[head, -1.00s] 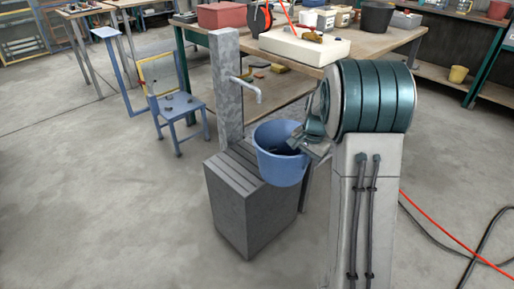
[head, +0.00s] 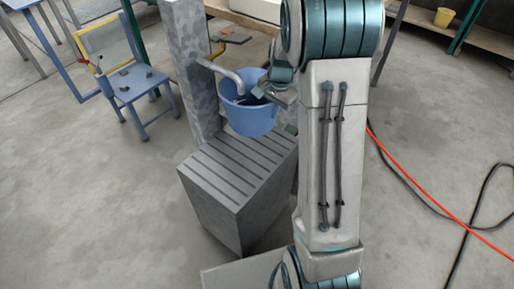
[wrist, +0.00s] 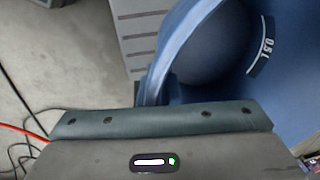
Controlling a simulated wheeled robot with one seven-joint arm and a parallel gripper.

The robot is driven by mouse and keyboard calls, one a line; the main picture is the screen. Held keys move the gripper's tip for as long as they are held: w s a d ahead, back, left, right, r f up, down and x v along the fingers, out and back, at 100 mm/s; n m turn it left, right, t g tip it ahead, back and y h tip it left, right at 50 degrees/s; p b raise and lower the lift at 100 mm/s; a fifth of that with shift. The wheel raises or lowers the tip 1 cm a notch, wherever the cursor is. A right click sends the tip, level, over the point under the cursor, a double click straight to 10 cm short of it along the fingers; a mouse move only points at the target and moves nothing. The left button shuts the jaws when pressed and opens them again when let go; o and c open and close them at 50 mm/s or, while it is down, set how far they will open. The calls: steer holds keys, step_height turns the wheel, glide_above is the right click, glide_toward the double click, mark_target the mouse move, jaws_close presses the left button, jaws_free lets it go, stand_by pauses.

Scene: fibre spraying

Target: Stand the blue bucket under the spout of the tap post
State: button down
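The blue bucket (head: 246,118) hangs upright at the back right of the slatted stand in the head view. My gripper (head: 264,91) is at its right rim and appears shut on it; the fingertips are partly hidden. The grey tap post (head: 188,75) rises at the stand's back left. Its spout (head: 229,74) bends down with its end over or in front of the bucket's left opening. I cannot tell whether the bucket's base touches the slats. In the wrist view the blue bucket (wrist: 205,60) fills the upper right, with a "0.5 L" mark.
The slatted stand (head: 215,180) is bare in front of the bucket. A workbench (head: 250,25) is behind it, and a blue chair (head: 135,85) stands at the left. A red cable (head: 430,210) and a dark hose lie on the floor at the right.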

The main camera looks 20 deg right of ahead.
steer(key=s+a+f+b, duration=0.3)
steer(key=s+a+f, duration=0.1)
steer(key=s+f, duration=0.3)
steer(key=shift+s+a+f, duration=0.15)
steer(key=shift+a+f, duration=0.15)
steer(key=shift+f, duration=0.9)
steer(key=c, duration=1.6)
jaws_free()
steer(key=shift+b, duration=0.3)
steer(key=shift+c, duration=0.2)
